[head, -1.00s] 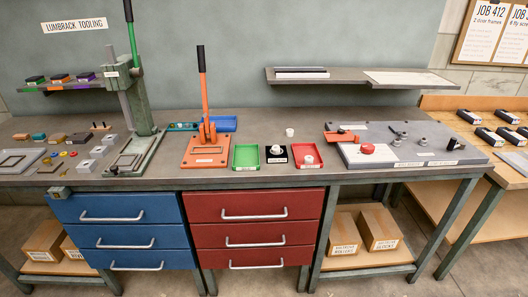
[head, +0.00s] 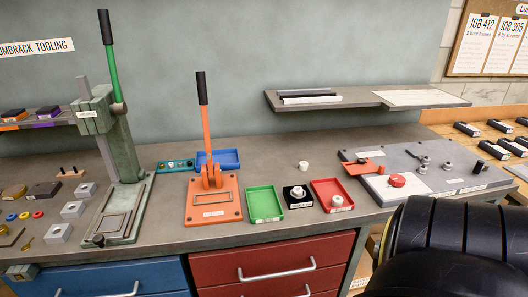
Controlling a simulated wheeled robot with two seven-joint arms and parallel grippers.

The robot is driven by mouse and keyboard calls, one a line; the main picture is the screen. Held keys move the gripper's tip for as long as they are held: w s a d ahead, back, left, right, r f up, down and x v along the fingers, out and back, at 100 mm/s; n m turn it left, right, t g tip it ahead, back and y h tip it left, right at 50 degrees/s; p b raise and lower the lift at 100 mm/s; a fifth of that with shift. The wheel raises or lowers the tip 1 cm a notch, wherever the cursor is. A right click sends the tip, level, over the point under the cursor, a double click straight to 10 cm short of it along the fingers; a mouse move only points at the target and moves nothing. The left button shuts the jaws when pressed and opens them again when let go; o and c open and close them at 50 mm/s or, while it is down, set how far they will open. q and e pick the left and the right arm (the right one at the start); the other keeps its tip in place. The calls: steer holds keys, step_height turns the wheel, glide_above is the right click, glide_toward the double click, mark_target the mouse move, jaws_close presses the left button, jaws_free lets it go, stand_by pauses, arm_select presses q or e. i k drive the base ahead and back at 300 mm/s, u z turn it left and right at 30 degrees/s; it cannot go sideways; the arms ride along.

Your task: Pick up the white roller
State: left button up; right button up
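A small white cylinder (head: 303,165), which looks like the white roller, stands alone on the grey bench, behind the black and red trays. A pale ring-like part (head: 298,191) sits on the black tray (head: 304,204). Another small pale part (head: 337,201) lies in the red tray (head: 350,190). Neither gripper is in view. A black ribbed link of my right arm fills the lower right corner, in front of the bench's right end.
A green tray (head: 264,205) and the orange press (head: 212,205) stand left of the black tray. A blue tray (head: 218,160) lies behind the press. The grey fixture plate (head: 440,165) with a red knob (head: 397,180) is at right. A shelf (head: 350,101) hangs above.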

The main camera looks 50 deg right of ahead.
mark_target(298, 190)
steer(key=z, duration=0.65)
steer(key=i, duration=0.9)
steer(key=z, duration=0.95)
